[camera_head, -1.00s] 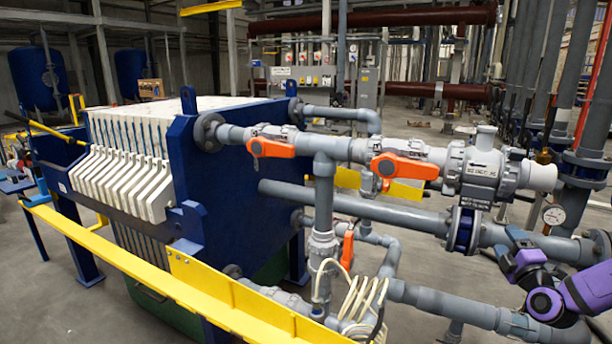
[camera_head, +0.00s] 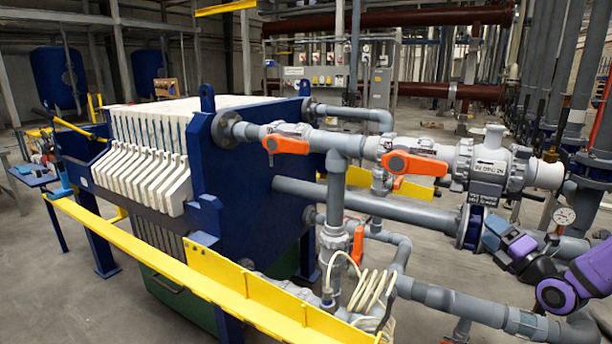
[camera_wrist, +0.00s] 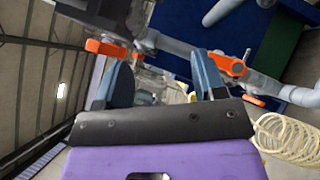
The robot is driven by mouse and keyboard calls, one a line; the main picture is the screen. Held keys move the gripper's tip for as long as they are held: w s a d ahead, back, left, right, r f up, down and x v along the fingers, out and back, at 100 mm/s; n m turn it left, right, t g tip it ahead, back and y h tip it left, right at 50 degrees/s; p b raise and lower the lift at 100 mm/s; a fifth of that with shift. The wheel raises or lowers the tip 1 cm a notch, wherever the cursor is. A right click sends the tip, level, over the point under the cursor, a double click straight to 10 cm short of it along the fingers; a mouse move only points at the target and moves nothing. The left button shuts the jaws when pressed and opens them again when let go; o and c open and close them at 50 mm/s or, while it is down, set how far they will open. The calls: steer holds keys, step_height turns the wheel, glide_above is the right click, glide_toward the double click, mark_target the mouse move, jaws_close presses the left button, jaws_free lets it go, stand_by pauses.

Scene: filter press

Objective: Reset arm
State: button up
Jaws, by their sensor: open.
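My gripper (camera_head: 492,236) is at the right of the head view, at the end of my purple arm. It appears in front of the lower grey pipe and below the flow meter. In the wrist view its two blue-grey fingers (camera_wrist: 163,78) stand wide apart with nothing held between them. Orange valve handles, one at the left (camera_wrist: 105,48) and one at the right (camera_wrist: 228,63), show beyond the fingers. I cannot tell how far the fingertips are from the pipework.
A blue filter press (camera_head: 245,185) with white plates stands at left centre, behind a yellow rail (camera_head: 150,245). Grey pipes (camera_head: 385,208) with orange handles (camera_head: 413,163) run right from it.

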steer(key=s+a+r+n+g+y, duration=0.3)
steer(key=s+a+n+g, duration=0.5)
steer(key=a+n, duration=0.4)
steer(key=s+a+r+n+g+y, duration=0.2)
steer(key=s+a+r+n+g, duration=0.25)
steer(key=a+n+g, duration=0.8)
steer(key=s+d+r+n+t+h, duration=0.3)
steer(key=s+d+r+n+h, duration=0.1)
steer(key=s+n, duration=0.4)
steer(key=s+d+r+n+t+h, duration=0.3)
steer(key=s+n+h, duration=0.4)
steer(key=n, duration=0.5)
step_height(320, 180, up, 3)
steer(key=shift+s+d+f+h, duration=0.1)
steer(key=shift+s+d+h, duration=0.2)
steer(key=shift+s+d, duration=0.45)
steer(key=shift+o, duration=1.2)
steer(key=shift+s+r+n, duration=0.2)
steer(key=shift+s+n, duration=0.05)
steer(key=shift+w, duration=0.1)
